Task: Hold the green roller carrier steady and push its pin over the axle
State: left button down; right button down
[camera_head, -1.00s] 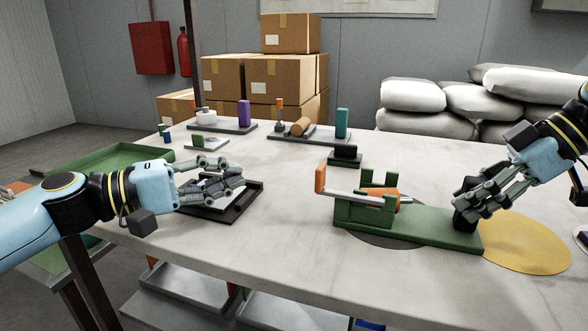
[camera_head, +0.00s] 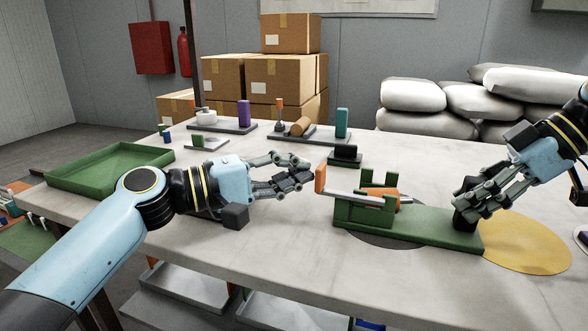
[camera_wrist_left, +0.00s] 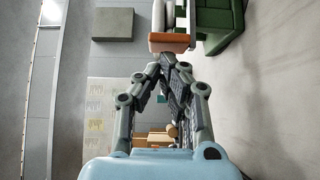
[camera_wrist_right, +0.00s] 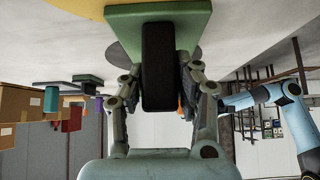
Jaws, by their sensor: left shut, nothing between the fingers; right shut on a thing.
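The green roller carrier (camera_head: 425,232) stands on the table, with upright posts and an orange roller (camera_head: 388,194) partly hidden between them. A pale pin (camera_head: 350,196) with an orange end plate (camera_head: 320,179) sticks out from its left side. My left gripper (camera_head: 306,174) is shut and empty just left of the orange plate. In the left wrist view its fingertips (camera_wrist_left: 168,60) are close to the plate (camera_wrist_left: 170,42); contact is unclear. My right gripper (camera_head: 468,208) is shut on the black grip block (camera_head: 462,217) at the carrier's right end, also seen in the right wrist view (camera_wrist_right: 158,65).
A green tray (camera_head: 105,170) sits at the table's left. Several fixtures with purple (camera_head: 244,113) and teal (camera_head: 342,123) blocks stand at the back. A yellow disc (camera_head: 530,242) lies right of the carrier. The table front is clear.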

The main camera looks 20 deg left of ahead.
pick_arm(q)
jog(key=shift+s+d, duration=0.1)
jog(key=shift+d, duration=1.2)
pick_arm(e)
jog(key=shift+a, duration=0.1)
pick_arm(q)
jog(key=a, duration=0.5)
jog(key=shift+s+f, duration=0.1)
jog(key=shift+f, duration=0.05)
jog(key=v, duration=0.9)
jog(key=shift+s, duration=0.15)
pick_arm(e)
jog(key=shift+c, duration=2)
grip_release()
